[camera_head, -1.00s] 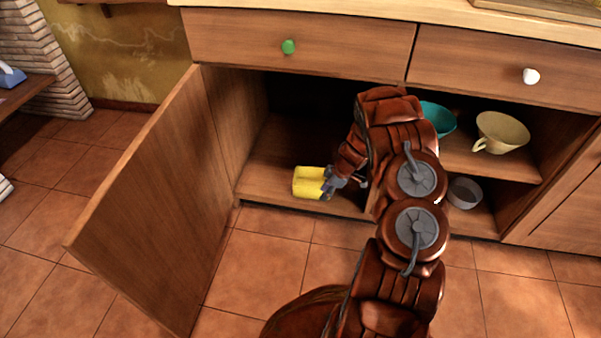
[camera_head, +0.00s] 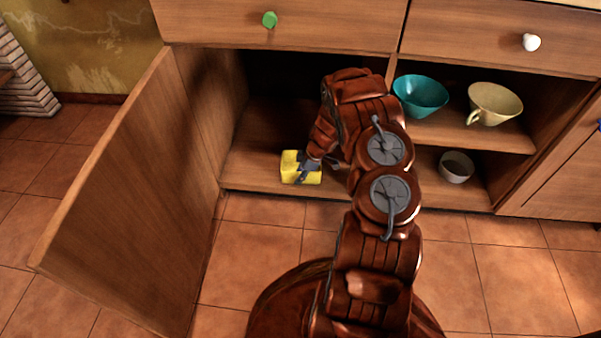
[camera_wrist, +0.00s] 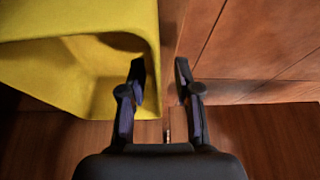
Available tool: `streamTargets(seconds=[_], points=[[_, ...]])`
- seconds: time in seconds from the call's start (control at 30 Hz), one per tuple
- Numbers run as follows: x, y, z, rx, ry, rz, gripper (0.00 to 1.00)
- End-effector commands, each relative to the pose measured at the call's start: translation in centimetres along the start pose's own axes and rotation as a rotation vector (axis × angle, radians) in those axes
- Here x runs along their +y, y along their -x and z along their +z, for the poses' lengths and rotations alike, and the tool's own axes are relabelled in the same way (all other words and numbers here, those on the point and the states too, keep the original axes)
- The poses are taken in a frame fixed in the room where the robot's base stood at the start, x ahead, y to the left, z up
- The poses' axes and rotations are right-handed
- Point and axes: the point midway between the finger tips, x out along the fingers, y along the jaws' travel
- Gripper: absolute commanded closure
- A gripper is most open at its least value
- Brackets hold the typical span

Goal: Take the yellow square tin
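The yellow square tin (camera_head: 291,168) stands on the cabinet floor near its front edge, left of my arm. In the wrist view the tin (camera_wrist: 75,75) fills the upper left and looks hollow, with its open side toward the camera. My gripper (camera_wrist: 160,75) is open, with a gap between the fingers. The left finger overlaps the tin's inside and the right finger is outside, so the tin's right wall lies between them. Contact cannot be told. In the head view my gripper (camera_head: 309,167) covers the tin's right part.
The open cabinet door (camera_head: 120,190) stands left of the tin. A teal bowl (camera_head: 420,96) and a cream cup (camera_head: 494,103) sit on the right shelf, with a grey-white bowl (camera_head: 456,167) below. Drawers (camera_head: 330,28) are above the opening.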

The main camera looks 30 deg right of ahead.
Motion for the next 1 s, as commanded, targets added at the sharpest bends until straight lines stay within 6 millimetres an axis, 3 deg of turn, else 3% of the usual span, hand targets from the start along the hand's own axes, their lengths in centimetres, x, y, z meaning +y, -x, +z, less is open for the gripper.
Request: streamTargets(seconds=[0.1,0.37,0.67,1.0], points=[[0.00,-1.52,0.09,0.000,-0.001,0.000,0.68],[0.09,-1.51,0.04,-0.001,-0.001,0.003,0.69],[0.09,-1.50,0.03,-0.001,-0.001,0.003,1.00],[0.10,-1.51,0.02,-0.001,0.000,0.003,1.00]])
